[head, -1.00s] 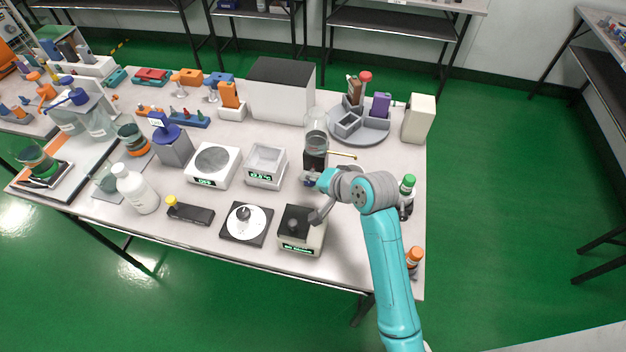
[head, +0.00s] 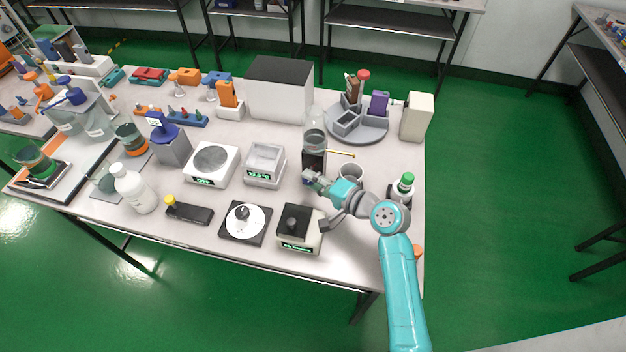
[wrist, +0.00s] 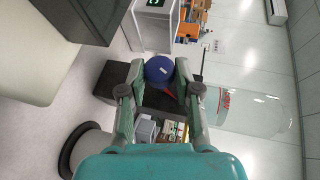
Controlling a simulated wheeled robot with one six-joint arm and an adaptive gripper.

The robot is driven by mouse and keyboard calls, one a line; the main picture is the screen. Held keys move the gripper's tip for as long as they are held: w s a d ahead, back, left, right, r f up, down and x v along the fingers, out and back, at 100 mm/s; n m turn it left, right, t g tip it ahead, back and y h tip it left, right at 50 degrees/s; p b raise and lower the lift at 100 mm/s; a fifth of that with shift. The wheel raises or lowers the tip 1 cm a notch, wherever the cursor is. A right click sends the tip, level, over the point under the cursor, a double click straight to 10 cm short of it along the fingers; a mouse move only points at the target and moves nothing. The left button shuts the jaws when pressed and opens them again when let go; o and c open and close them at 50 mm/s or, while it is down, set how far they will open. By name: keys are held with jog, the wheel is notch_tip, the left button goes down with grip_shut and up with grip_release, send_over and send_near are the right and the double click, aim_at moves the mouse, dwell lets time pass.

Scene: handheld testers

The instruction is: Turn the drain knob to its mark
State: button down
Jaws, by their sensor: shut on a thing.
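The drain knob (wrist: 160,70) is a round blue knob with a small pale tag on it, between my fingertips in the wrist view. My gripper (wrist: 158,72) is shut on it; in the head view my gripper (head: 309,178) is at the front of the black stand (head: 313,161). A small red piece (wrist: 171,93) shows just beside the knob; I cannot tell whether it is the mark. A clear glass vessel (head: 314,120) stands on the black stand; its red lettering shows in the wrist view (wrist: 229,101). The fingers partly hide the knob.
A dark-topped box (head: 299,233) with a small display stands in front of my gripper. A white device (head: 265,166) is to the left, a cup (head: 351,172) to the right. A thin yellow-tipped rod (head: 342,154) sticks out right of the stand. A green-capped bottle (head: 403,188) is near my arm.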

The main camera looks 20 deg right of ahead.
jog(key=shift+f, duration=0.15)
jog(key=c, duration=0.8)
grip_release()
jog(key=shift+s, duration=0.1)
jog(key=v, duration=1.2)
